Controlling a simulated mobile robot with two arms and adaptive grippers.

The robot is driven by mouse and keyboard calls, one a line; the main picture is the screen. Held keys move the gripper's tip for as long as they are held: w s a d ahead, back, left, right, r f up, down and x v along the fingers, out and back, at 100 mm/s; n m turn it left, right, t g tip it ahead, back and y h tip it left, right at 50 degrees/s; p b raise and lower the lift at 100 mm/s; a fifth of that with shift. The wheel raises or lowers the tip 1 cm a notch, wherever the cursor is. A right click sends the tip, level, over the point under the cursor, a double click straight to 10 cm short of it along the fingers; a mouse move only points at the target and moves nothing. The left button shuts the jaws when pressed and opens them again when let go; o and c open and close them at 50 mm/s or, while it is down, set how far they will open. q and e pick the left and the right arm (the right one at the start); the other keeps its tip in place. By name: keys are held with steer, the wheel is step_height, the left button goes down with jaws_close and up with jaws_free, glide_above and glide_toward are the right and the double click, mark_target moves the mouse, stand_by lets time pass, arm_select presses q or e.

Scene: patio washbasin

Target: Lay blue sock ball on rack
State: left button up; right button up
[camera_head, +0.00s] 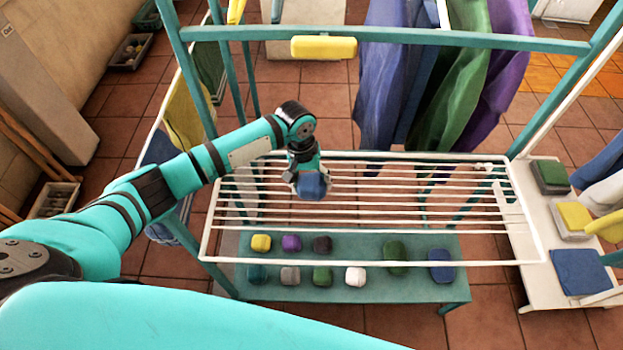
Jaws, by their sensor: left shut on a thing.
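The blue sock ball (312,186) is in my left gripper (308,176), which is shut on it. The gripper points down over the upper left part of the white rack (370,235). The ball appears at or just above the rack's bars; I cannot tell whether it touches them. The rack is a flat frame of thin white bars, and no other item lies on it. My right gripper is not in view.
A teal shelf (340,250) below the rack bears several coloured sock balls and a blue item (441,265). Teal posts frame the rack, with a top rail (420,39). Cloths (440,80) hang behind. A white bench (555,260) with folded cloths stands right.

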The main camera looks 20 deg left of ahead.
mark_target(305, 177)
arm_select(q)
steer(key=o, duration=1.2)
steer(key=shift+f, duration=0.1)
steer(key=shift+c, duration=0.2)
step_height(305, 177, up, 12)
steer(key=a, duration=0.1)
steer(key=shift+a+b, duration=0.35)
steer(key=shift+s, duration=0.1)
